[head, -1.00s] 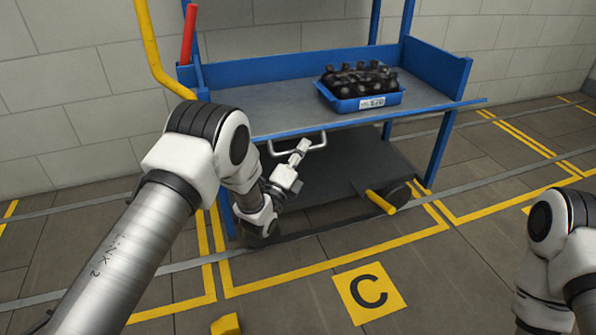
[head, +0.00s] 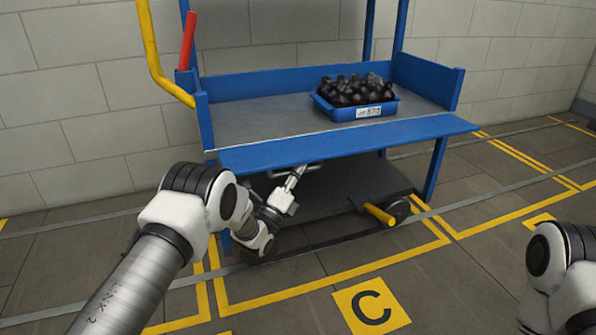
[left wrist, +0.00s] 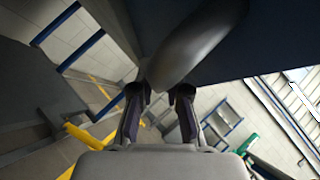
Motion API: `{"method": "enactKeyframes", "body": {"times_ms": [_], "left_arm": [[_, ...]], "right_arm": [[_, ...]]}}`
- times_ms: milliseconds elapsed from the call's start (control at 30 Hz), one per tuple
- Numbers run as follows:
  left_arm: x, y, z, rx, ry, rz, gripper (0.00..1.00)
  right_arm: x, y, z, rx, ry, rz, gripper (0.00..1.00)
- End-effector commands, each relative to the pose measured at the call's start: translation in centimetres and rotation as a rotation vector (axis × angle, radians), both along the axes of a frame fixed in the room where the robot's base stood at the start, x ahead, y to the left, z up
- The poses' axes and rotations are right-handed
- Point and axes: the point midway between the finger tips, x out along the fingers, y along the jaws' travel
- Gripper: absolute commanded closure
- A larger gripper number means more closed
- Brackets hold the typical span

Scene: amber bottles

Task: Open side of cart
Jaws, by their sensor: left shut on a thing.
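The blue cart (head: 437,170) stands by the wall. Its long front side panel (head: 350,143) is tilted outward, with its broad inner face showing and the cart's upper shelf (head: 265,122) visible behind it. A light metal handle (head: 313,166) shows under the panel, partly hidden. My left gripper (head: 298,174) reaches it from below and is shut on it. In the left wrist view the grey handle bar (left wrist: 195,48) crosses at my left fingertips (left wrist: 160,92), under the dark panel. My right gripper is out of view; only part of that arm shows at the right edge.
A blue crate (head: 368,111) of dark bottles stands on the upper shelf. A lower shelf (head: 340,190) and a yellow pedal (head: 379,214) by a wheel lie below. A yellow rail (head: 152,60) and red lever (head: 188,40) are at the left. The floor in front is clear, with a yellow C mark (head: 372,306).

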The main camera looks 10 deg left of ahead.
Motion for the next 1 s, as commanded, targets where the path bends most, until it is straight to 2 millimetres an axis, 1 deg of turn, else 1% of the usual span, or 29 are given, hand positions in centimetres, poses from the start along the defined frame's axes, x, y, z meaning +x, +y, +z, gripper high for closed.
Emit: {"method": "enactKeyframes", "body": {"times_ms": [267,300,333,367,667,767,867,967,1000], "left_arm": [[-0.1,-0.2,-0.2,0.001,0.003,-0.004,1.00],[-0.1,-0.2,-0.2,0.001,0.003,-0.004,0.78],[-0.1,-0.2,-0.2,0.000,0.004,-0.005,0.67],[-0.1,-0.2,-0.2,0.000,0.004,-0.005,0.59],[-0.1,-0.1,-0.1,0.000,0.000,-0.002,0.59],[-0.4,0.1,-0.3,0.000,0.002,-0.001,0.59],[-1.5,0.5,-1.1,0.001,0.005,-0.001,0.59],[-3.4,1.2,-2.3,0.000,0.008,-0.001,0.59],[-4.3,1.5,-2.8,0.000,0.009,-0.001,0.59]], "right_arm": [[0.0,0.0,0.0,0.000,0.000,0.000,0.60],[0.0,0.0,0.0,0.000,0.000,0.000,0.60],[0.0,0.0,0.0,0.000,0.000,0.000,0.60],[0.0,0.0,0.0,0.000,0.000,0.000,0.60],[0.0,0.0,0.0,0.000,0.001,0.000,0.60],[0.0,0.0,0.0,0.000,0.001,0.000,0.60],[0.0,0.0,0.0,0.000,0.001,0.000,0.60],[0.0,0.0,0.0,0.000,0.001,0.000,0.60],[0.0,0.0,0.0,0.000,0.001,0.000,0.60]]}}
